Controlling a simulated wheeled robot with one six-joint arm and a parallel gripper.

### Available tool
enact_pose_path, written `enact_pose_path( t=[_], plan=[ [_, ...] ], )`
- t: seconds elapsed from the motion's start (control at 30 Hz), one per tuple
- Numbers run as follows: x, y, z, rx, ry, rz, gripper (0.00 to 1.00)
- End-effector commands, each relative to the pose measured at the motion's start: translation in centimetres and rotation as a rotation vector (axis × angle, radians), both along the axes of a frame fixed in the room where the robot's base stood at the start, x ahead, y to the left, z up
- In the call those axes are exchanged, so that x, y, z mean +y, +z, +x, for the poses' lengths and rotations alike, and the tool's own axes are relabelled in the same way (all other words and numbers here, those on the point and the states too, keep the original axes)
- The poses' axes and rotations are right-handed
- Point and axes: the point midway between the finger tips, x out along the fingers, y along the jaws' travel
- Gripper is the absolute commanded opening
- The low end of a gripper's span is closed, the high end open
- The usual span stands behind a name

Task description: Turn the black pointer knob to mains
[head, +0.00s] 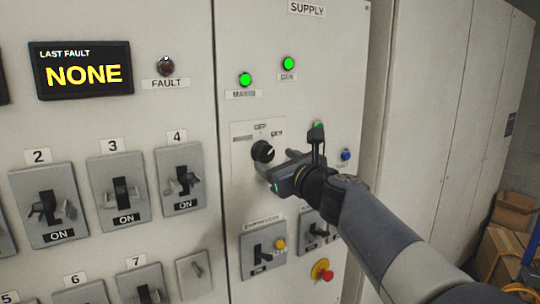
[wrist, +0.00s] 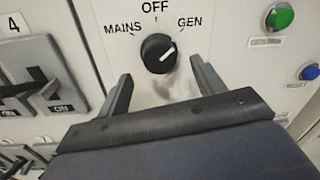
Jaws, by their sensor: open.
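The black pointer knob (wrist: 158,53) sits on a pale plate with the labels MAINS at left, OFF at top and GEN at right. Its white pointer line slants up to the right, towards GEN. In the head view the knob (head: 263,151) is on the right-hand panel, below two lit green lamps. My gripper (wrist: 160,69) is open and empty, its two fingers apart just below the knob in the wrist view. In the head view my gripper (head: 276,164) is close to the knob's lower right. I cannot tell whether a finger touches the plate.
Green lamps, mains (head: 245,79) and gen (head: 288,64), are lit above. A blue button (head: 346,155) is at right. Below are a compressor switch (head: 263,246) and a red stop button (head: 322,270). Numbered breakers (head: 180,180) fill the left panel. Boxes (head: 507,245) stand at far right.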

Motion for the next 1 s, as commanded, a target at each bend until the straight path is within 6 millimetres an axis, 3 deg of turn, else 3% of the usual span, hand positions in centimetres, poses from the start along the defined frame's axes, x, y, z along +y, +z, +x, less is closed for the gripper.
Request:
enact_pose_path(
  t=[0.3,0.7,1.0],
  plan=[
    [1.9,0.0,3.2,0.0,0.0,-0.001,0.65],
    [2.2,0.0,3.7,-0.001,0.0,-0.002,0.64],
    [2.1,0.0,3.6,-0.001,0.0,-0.001,0.39]
  ],
)
